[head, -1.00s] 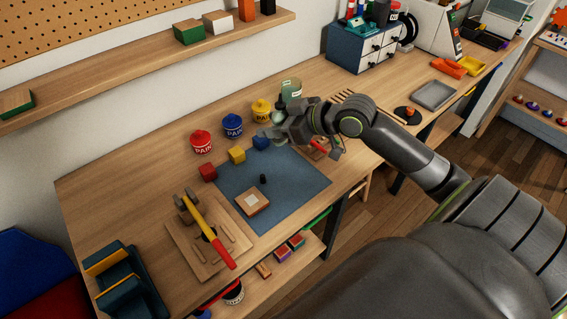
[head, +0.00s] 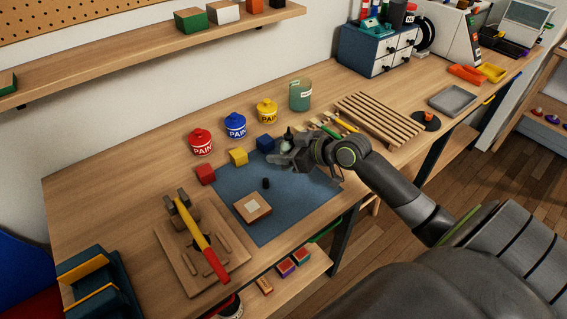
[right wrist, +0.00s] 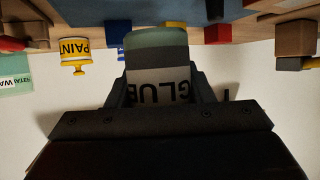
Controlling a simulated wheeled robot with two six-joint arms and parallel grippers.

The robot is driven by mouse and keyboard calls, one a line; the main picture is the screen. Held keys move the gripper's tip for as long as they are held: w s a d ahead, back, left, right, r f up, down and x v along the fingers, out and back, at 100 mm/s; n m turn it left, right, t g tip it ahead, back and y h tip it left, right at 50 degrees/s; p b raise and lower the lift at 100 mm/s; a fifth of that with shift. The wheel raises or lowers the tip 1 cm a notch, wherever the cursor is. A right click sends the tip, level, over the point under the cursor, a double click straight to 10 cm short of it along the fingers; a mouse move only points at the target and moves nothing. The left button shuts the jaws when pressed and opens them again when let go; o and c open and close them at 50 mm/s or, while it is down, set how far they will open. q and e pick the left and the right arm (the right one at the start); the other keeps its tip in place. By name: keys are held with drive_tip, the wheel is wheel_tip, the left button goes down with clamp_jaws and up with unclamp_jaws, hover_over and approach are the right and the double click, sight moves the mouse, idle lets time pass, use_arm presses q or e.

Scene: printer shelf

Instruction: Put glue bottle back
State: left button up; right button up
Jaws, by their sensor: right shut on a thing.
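I cannot tell whether the bottle touches the mat. In the right wrist view, the bottle's white GLUE label (right wrist: 163,88) shows between the fingers. My left gripper is not in view.
A blue block (head: 265,143), a yellow paint pot (head: 267,111) and a green water cup (head: 300,95) stand behind the gripper. A slatted rack (head: 378,119) lies to its right. A small black piece (head: 266,183) and a wooden block (head: 252,207) are on the mat.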

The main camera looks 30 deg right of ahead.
drive_tip(key=shift+f, duration=1.95)
drive_tip(key=shift+f, duration=0.15)
drive_tip(key=o, duration=0.8)
drive_tip(key=shift+c, duration=0.2)
